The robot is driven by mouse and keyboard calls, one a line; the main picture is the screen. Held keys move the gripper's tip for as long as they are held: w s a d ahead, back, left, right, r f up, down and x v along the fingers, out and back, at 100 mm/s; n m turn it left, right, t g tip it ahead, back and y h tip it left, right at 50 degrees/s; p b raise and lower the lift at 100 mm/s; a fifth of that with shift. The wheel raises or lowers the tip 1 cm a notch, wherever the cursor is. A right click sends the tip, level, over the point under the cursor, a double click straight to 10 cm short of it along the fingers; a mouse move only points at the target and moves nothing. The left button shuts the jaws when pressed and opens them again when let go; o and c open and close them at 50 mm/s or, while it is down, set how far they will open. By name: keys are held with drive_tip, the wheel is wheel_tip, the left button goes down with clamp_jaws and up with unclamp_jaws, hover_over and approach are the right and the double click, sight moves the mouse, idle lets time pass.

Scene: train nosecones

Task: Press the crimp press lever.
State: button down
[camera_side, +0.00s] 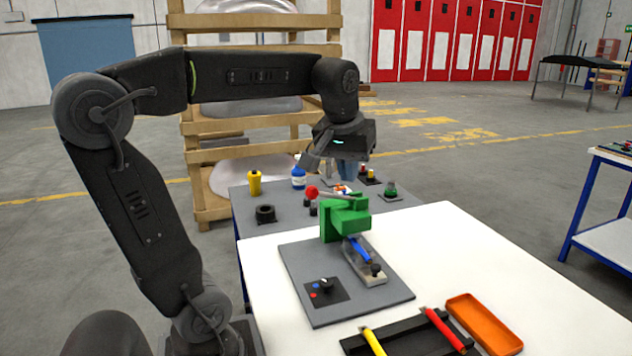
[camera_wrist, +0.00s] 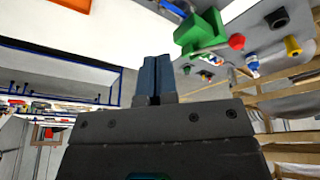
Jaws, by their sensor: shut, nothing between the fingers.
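The green crimp press (camera_side: 345,220) stands on a grey plate (camera_side: 300,262) on the white table. Its lever (camera_side: 332,195) reaches out to the left and ends in a red knob (camera_side: 312,191). In the wrist view the press (camera_wrist: 200,34) is at the upper right, with the red knob (camera_wrist: 237,42) beside it. I cannot tell the exact height gap to the lever.
A blue-handled tool (camera_side: 358,250) lies in front of the press, near a small control panel (camera_side: 326,291). A black tray (camera_side: 410,341) with red and yellow pens and an orange tray (camera_side: 484,323) are at the front. A yellow bottle (camera_side: 254,183) and a blue bottle (camera_side: 298,178) stand behind.

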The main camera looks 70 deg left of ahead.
drive_tip(key=w+a+r+n+g, duration=0.15)
drive_tip(key=a+n, duration=0.25)
drive_tip(key=a, duration=0.4)
drive_tip(key=r+n+g, duration=0.2)
drive_tip(key=n, duration=0.3)
hover_over(313, 186)
drive_tip(key=d, duration=0.3)
drive_tip(key=shift+w+d+f, duration=0.1)
drive_tip(key=shift+w+f, duration=0.05)
drive_tip(key=shift+w, duration=0.1)
drive_tip(key=shift+f, duration=0.1)
drive_tip(key=x, duration=1.3)
drive_tip(key=shift+w+f, duration=0.15)
drive_tip(key=shift+f, duration=0.25)
